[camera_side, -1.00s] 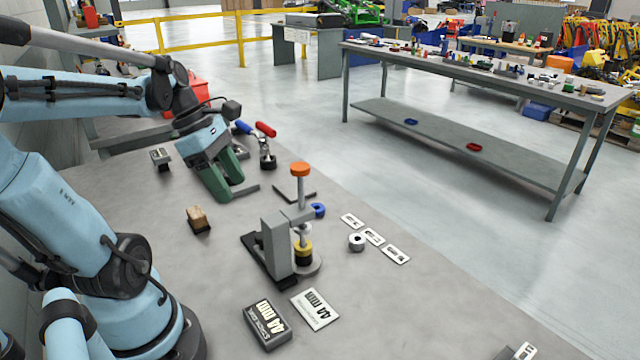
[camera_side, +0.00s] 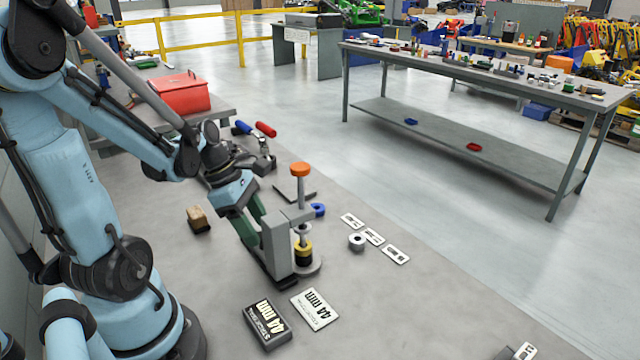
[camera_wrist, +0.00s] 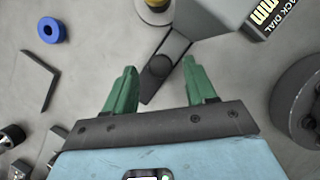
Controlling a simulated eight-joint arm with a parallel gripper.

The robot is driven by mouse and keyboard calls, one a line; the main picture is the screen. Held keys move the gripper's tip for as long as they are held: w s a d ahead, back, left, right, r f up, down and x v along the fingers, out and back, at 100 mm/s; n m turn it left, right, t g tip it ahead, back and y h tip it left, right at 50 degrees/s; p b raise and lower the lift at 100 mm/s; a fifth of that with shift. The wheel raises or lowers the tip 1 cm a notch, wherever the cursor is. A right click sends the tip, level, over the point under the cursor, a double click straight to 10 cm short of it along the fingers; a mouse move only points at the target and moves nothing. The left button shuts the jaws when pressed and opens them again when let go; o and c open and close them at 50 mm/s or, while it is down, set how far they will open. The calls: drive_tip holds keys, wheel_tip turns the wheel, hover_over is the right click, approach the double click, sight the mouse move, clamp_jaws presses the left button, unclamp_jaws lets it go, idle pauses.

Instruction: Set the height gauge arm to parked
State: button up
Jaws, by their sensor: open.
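The height gauge (camera_side: 274,246) stands on the bench in the side view. It has a grey upright block, a side arm (camera_side: 297,214), a vertical rod with an orange knob (camera_side: 300,169), and a yellow ring low on the rod. Its dark flat bar with a round boss (camera_wrist: 160,66) shows in the wrist view. My gripper (camera_side: 256,236) is low behind the grey block in the side view. In the wrist view my gripper (camera_wrist: 160,72) is open, with one green finger on each side of the dark bar. Contact with the bar cannot be told.
A black labelled box (camera_side: 267,324) and a white card (camera_side: 316,309) lie in front. A blue ring (camera_side: 318,210), a metal ring (camera_side: 356,242) and white tags (camera_side: 373,237) lie to the right. A wooden block (camera_side: 198,219) is left; a red-and-blue-handled clamp (camera_side: 265,130) is behind.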

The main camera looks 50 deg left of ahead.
drive_tip(key=shift+w+d+f, duration=0.2)
drive_tip(key=shift+f, duration=0.45)
drive_tip(key=shift+c, duration=0.2)
clamp_jaws()
